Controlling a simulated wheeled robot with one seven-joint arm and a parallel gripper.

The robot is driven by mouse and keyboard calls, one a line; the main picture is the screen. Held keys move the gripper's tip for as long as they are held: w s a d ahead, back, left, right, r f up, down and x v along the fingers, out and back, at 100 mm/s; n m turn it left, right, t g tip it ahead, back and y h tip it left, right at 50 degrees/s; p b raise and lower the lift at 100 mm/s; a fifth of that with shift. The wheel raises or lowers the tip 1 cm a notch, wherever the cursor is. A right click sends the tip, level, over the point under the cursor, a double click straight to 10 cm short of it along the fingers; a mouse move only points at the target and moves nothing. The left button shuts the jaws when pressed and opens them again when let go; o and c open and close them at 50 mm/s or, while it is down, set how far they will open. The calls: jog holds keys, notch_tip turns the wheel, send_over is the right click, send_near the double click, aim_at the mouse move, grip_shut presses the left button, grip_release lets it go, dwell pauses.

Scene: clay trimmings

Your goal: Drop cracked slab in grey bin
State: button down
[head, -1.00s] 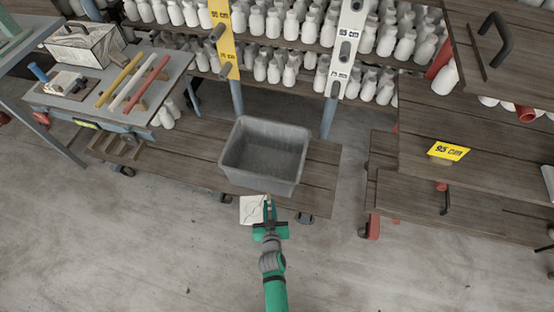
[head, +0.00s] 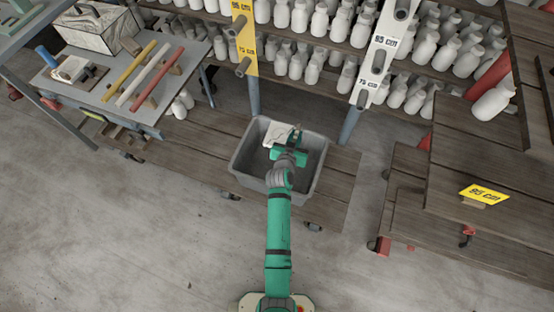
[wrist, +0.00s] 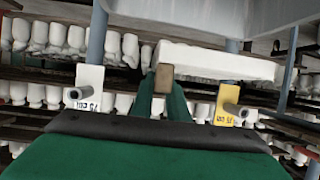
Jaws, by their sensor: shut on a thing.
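The cracked slab (head: 280,135) is a thin off-white piece with a dark crack line. My gripper (head: 297,137) is shut on its edge and holds it over the grey bin (head: 240,160). In the head view the slab and gripper lie within the bin's outline, toward its back wall; I cannot tell their exact height. In the wrist view the slab (wrist: 217,61) shows edge-on as a pale bar at the fingertips of my gripper (wrist: 164,80). The arm hides part of the bin's front and inside.
The bin stands on a low wooden platform (head: 335,190). Shelves of white bottles (head: 290,55) stand behind it, with a yellow height post (head: 244,35) and a white one (head: 380,55). A worktable (head: 150,112) with coloured bars is at left, and wooden stepped shelving (head: 460,150) at right.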

jog(key=shift+a+f, duration=0.1)
jog(key=shift+f, duration=2.75)
jog(key=c, duration=1.7)
grip_release()
jog(key=shift+o, duration=0.3)
jog(key=shift+s, duration=0.1)
jog(key=v, duration=1)
jog(key=shift+s, duration=0.3)
